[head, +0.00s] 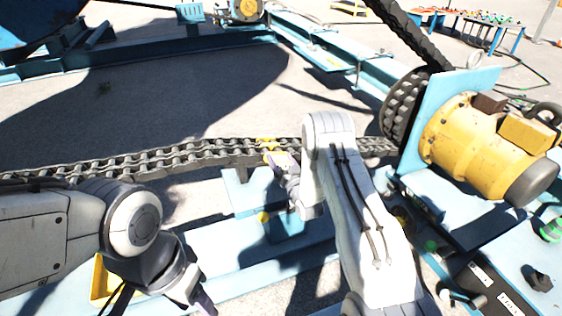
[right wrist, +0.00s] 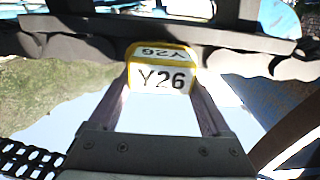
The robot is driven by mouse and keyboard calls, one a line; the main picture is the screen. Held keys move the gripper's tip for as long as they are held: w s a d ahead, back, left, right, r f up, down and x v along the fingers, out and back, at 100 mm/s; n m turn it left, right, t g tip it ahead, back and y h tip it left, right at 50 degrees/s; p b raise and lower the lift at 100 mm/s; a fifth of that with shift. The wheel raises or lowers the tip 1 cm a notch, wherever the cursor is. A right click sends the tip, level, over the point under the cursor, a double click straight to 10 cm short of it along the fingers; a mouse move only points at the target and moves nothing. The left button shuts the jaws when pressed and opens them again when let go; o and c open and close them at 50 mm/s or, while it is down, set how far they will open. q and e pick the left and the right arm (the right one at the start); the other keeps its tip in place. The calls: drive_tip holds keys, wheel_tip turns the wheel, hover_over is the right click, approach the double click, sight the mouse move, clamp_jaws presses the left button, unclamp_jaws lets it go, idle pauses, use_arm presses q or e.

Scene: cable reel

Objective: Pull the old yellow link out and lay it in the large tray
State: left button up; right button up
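The yellow link (head: 265,144) sits in the dark chain (head: 200,155) that runs across the head view to the sprocket on the right. In the right wrist view the link (right wrist: 162,72) shows a white "Y26" label. My right gripper (head: 283,168) reaches the link from the near side. Its two fingers (right wrist: 162,90) lie along both sides of the labelled block with no clear gap, so it looks shut on it. My left gripper (head: 200,300) is low at the left, partly cut off by the frame edge. A yellow-edged tray (head: 98,283) shows partly behind my left arm.
A yellow motor (head: 470,145) and a dark sprocket (head: 402,103) stand on the blue frame at right. A blue support (head: 245,192) stands under the chain near the link. Loose small parts lie at the lower right. Concrete ground (head: 150,100) is open beyond the chain.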

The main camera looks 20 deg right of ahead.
clamp_jaws()
drive_tip(key=s+p, duration=0.4)
drive_tip(key=s, duration=1.1)
drive_tip(key=shift+s+d, duration=0.2)
drive_tip(key=shift+d, duration=0.1)
idle(1.3)
drive_tip(key=shift+r+p, duration=0.2)
drive_tip(key=shift+p, duration=0.1)
wheel_tip(320, 180, up, 9)
drive_tip(key=p, duration=0.7)
drive_tip(key=shift+p, duration=0.35)
drive_tip(key=shift+f, duration=0.15)
